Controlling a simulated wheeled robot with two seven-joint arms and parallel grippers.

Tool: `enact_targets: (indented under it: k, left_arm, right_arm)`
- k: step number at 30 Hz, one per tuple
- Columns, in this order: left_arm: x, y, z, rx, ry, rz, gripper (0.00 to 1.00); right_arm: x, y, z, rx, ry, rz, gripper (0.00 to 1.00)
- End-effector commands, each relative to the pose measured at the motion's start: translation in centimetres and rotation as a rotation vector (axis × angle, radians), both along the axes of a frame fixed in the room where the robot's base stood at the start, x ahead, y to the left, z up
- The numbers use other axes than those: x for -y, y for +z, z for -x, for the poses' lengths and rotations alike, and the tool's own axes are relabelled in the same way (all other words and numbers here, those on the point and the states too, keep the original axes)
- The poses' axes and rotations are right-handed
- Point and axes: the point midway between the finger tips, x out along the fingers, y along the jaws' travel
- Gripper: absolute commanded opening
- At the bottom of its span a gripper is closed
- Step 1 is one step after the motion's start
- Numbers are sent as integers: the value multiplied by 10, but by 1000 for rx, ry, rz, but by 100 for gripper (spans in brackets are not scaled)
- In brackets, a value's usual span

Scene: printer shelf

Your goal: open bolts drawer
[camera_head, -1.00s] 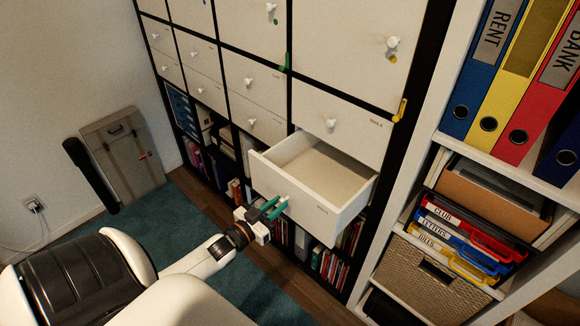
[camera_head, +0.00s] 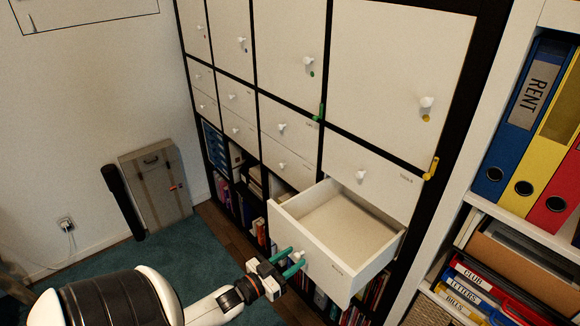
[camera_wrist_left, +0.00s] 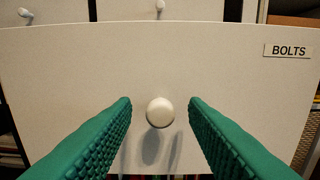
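The drawer labelled BOLTS (camera_head: 340,283) is a white drawer in the lower cabinet. It is pulled well out and its inside looks empty. Its front fills much of the left wrist view (camera_wrist_left: 215,65), with the BOLTS label at upper right. A round white knob (camera_wrist_left: 160,112) sits on the front; it also shows in the head view (camera_head: 298,256). My left gripper (camera_head: 292,262) has green fingers at the drawer front. In the left wrist view (camera_wrist_left: 160,108) the fingers are open, one on each side of the knob, with gaps on both sides. My right gripper is not in view.
A closed drawer (camera_head: 372,178) sits above the open one. Closed doors and drawers fill the cabinet to the left and above. A shelf with binders (camera_head: 525,115) stands at the right. A grey case (camera_head: 158,190) leans on the left wall. Books stand below the drawer.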

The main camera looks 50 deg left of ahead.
Motion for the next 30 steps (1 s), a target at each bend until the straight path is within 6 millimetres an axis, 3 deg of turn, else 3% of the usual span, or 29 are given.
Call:
enact_targets:
  k: [8,21,30]
  left_arm:
    - [-1,-2,15,-4,0,1,40]
    - [-8,-3,102,-4,1,1,40]
    - [-9,0,120,1,0,0,40]
  right_arm:
    - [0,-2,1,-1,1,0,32]
    - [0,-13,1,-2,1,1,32]
    - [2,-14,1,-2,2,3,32]
